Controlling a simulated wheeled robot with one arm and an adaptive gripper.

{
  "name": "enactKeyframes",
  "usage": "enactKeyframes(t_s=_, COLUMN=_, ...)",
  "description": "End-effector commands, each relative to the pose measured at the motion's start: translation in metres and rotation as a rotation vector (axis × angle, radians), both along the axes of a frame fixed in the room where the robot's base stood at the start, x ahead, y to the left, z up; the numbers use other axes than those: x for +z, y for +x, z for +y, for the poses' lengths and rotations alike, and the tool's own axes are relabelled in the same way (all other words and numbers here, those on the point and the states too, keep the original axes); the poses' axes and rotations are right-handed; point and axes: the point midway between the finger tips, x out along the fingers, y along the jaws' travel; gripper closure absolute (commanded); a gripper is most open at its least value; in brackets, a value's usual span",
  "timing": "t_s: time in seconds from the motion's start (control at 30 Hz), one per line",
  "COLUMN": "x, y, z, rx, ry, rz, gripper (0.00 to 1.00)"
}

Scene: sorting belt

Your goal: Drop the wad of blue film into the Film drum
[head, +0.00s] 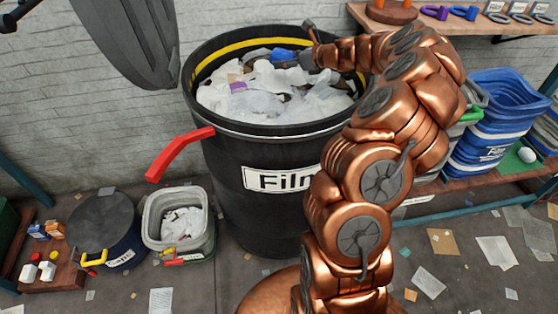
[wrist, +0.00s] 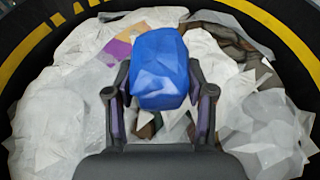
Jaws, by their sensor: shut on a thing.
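The wad of blue film (wrist: 160,68) is a faceted blue lump between the two fingers of my gripper (wrist: 161,90). My gripper is shut on it. In the head view the blue wad (head: 283,54) shows at the top of the Film drum (head: 230,175), inside the rim outline, with my gripper (head: 290,58) coming in from the right. The drum is large and black, with a yellow band inside its rim and a partly hidden "Film" label. It is open and full of white and clear film. I cannot tell whether the wad touches the film below.
A red lever (head: 180,153) sticks out from the drum's left side. A raised dark lid (head: 130,40) is at upper left. A lidded "Caps" bin (head: 103,228) and a grey bin (head: 176,217) stand left. Blue crates (head: 490,130) sit on a right shelf. Paper scraps litter the floor.

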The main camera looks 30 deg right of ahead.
Motion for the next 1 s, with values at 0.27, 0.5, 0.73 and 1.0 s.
enactKeyframes(t_s=0.27, x=0.001, y=0.0, z=0.0, rx=0.0, ry=0.0, rz=0.0, gripper=0.35)
enactKeyframes(t_s=0.5, x=0.001, y=0.0, z=0.0, rx=0.0, ry=0.0, rz=0.0, gripper=0.17)
enactKeyframes(t_s=0.73, x=0.001, y=0.0, z=0.0, rx=0.0, ry=0.0, rz=0.0, gripper=0.17)
enactKeyframes(t_s=1.0, x=0.01, y=-0.021, z=-0.009, rx=-0.001, ry=0.001, rz=-0.001, gripper=0.17)
